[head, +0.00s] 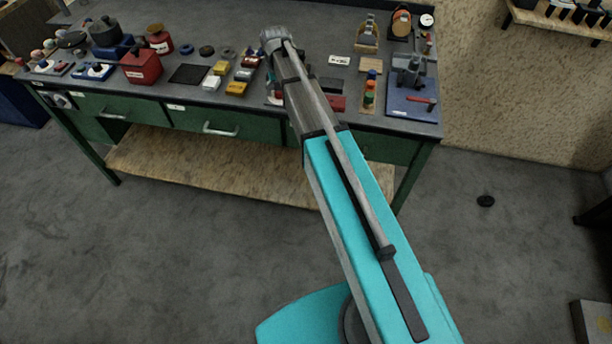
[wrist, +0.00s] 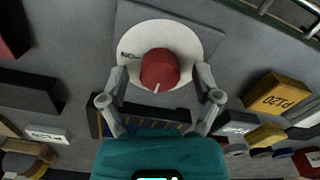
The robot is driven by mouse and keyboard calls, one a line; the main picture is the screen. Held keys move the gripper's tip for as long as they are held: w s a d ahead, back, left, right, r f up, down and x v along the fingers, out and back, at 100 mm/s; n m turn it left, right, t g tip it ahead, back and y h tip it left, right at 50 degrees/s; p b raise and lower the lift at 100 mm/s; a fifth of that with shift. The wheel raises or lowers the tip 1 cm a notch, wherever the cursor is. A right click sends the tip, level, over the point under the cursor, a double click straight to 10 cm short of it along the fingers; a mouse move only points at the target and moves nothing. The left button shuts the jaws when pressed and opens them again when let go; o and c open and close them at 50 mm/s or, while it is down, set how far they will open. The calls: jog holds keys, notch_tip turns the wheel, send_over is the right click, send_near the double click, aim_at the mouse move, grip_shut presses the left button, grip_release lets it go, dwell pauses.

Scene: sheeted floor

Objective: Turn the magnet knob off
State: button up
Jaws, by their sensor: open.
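The magnet knob (wrist: 160,66) is a round red knob on a white oval plate (wrist: 187,34) in the wrist view. Its white pointer mark shows on the near rim, pointing down in the picture. My gripper (wrist: 160,76) is open, with one finger on each side of the knob and visible gaps between. I cannot tell how deep the fingertips reach. In the head view my arm hides the knob, and the fingers cannot be made out.
The dark workbench (head: 215,124) is crowded. A red box (head: 141,67) stands left of my arm. A blue board (head: 411,106) with a grey vise-like tool lies at the right. In the wrist view, a yellow block marked P120 (wrist: 277,93) lies right of the gripper.

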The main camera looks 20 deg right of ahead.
jog(key=m, duration=0.4)
notch_tip(320, 180, up, 14)
jog(key=p, duration=1.4)
jog(key=s+d+f+n+b, duration=0.1)
jog(key=s+f+n+b, duration=0.35)
jog(key=s, duration=0.85)
jog(key=s+d+f+n+b, duration=0.1)
jog(key=s+f+b, duration=0.7)
jog(key=s, duration=0.5)
notch_tip(320, 180, down, 16)
jog(key=b, duration=1.6)
jog(key=shift+w+a, duration=0.2)
notch_tip(320, 180, up, 17)
jog(key=p, duration=1.6)
jog(key=shift+f+p, duration=0.2)
jog(key=shift+p, duration=0.15)
